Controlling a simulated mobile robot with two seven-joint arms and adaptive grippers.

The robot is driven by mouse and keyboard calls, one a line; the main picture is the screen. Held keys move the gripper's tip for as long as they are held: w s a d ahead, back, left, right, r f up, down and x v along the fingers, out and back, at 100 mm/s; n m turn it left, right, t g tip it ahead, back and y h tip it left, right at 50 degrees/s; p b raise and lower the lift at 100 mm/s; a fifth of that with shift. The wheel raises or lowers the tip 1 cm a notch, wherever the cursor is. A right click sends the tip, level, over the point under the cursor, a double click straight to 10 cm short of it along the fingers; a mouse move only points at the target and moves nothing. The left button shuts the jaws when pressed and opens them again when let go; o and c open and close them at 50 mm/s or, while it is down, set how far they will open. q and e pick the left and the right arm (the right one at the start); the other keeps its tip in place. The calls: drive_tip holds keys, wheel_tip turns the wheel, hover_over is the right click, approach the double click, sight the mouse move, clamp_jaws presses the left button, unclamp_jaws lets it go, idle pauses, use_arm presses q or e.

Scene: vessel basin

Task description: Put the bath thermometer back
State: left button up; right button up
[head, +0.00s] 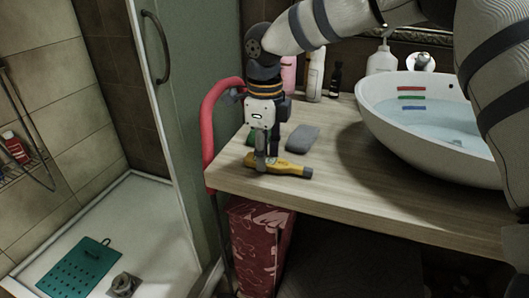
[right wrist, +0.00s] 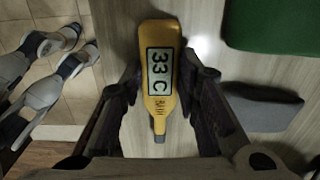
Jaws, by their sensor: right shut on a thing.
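The bath thermometer (head: 292,169) is yellow with a dark end and lies flat at the wooden counter's front left part. It also shows in the right wrist view (right wrist: 161,95), with a display reading 33 C. My right gripper (head: 264,164) points down from above, its fingers on either side of the thermometer, shut on it. Whether the thermometer touches the counter or is just above it, I cannot tell. My left gripper is not in view.
A grey block (head: 302,138) and a partly hidden green thing (right wrist: 275,25) lie close by. A white basin (head: 430,152) with water stands at the right of the counter (head: 345,205). Bottles (head: 315,75) line the back. A red rail (head: 208,130) runs along the left edge.

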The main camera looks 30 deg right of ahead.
drive_tip(key=shift+f, duration=0.1)
drive_tip(key=o, duration=1.2)
drive_tip(key=shift+c, duration=0.2)
wheel_tip(320, 180, up, 12)
drive_tip(key=shift+s, duration=0.1)
